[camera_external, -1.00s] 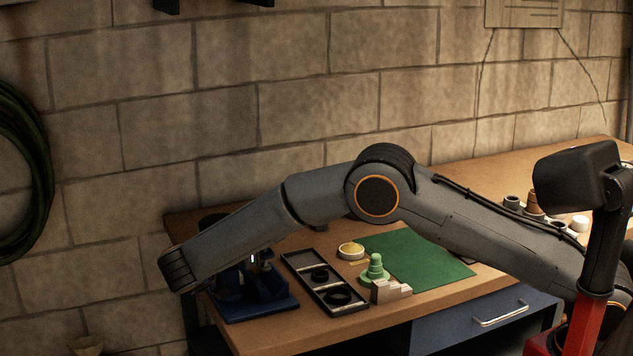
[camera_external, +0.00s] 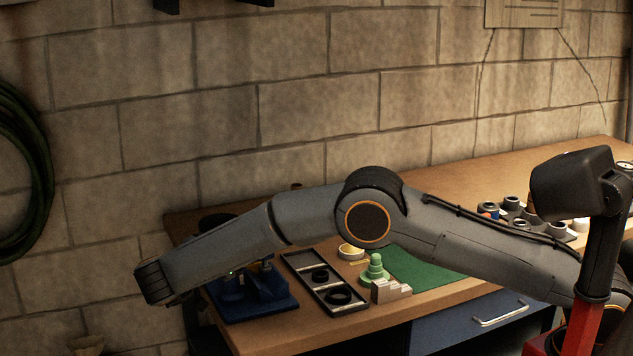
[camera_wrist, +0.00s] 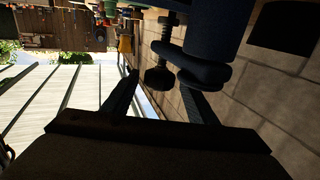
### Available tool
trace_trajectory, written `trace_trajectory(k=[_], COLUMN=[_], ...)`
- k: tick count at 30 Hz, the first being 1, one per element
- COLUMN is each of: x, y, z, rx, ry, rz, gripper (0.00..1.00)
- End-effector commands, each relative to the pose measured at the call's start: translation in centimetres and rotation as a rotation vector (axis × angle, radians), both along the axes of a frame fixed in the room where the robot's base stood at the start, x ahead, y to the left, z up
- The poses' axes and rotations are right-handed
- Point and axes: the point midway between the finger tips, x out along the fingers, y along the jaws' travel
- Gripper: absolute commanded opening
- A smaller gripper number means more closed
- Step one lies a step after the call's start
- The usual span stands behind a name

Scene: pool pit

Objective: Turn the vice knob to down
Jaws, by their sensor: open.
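The blue vice (camera_external: 262,302) stands at the left end of the workbench, partly hidden behind my forearm. In the wrist view its dark blue body (camera_wrist: 218,28) fills the top right. A dark round knob (camera_wrist: 159,79) on a short screw shows beside it, at the gap between my fingers. My gripper (camera_wrist: 162,88) is open, with one dark finger on either side. I cannot tell whether a finger touches the knob or the vice. In the external view, the gripper's fingers are hidden behind my wrist at the bench's left end.
A black tray (camera_external: 300,266) with dark rings lies right of the vice. A green stepped piece (camera_external: 374,272), a pale stepped block (camera_external: 391,291) and a green mat (camera_external: 425,266) lie further right. The block wall (camera_external: 230,110) stands behind the bench. Floor space is left of the bench.

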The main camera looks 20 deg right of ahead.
Motion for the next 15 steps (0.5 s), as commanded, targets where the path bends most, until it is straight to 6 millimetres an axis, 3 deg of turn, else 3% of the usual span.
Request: trace_trajectory(k=[15], x=[-0.1], y=[1.1], z=[0.7], rx=[-0.001], ry=[0.000], rz=[-0.002], gripper=[0.53])
